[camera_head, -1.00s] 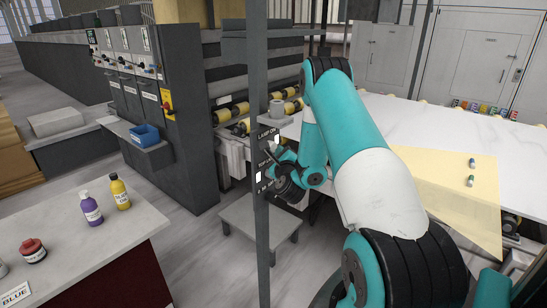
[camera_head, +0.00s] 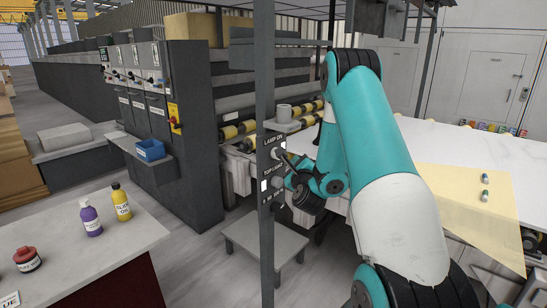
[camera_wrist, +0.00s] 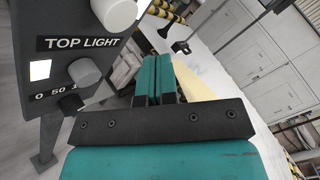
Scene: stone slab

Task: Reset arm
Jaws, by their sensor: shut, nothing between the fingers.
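My teal arm reaches from the lower right of the head view toward the dark post, ending in my gripper (camera_head: 285,157) close to the control panel (camera_head: 268,170). The gripper also shows in the wrist view (camera_wrist: 154,78), with its two teal fingers together and nothing between them. In the wrist view the panel's "TOP LIGHT" label, a grey knob (camera_wrist: 84,73) and a lit white square (camera_wrist: 40,70) are left of the fingers. A paler knob (camera_wrist: 116,10) is above. The fingers appear apart from the knobs.
A marbled white slab (camera_head: 450,145) with a yellow sheet (camera_head: 450,200) and small capsule-like items lies to the right. A low grey stool (camera_head: 265,235) stands below the panel. A counter (camera_head: 90,255) with bottles is at the left.

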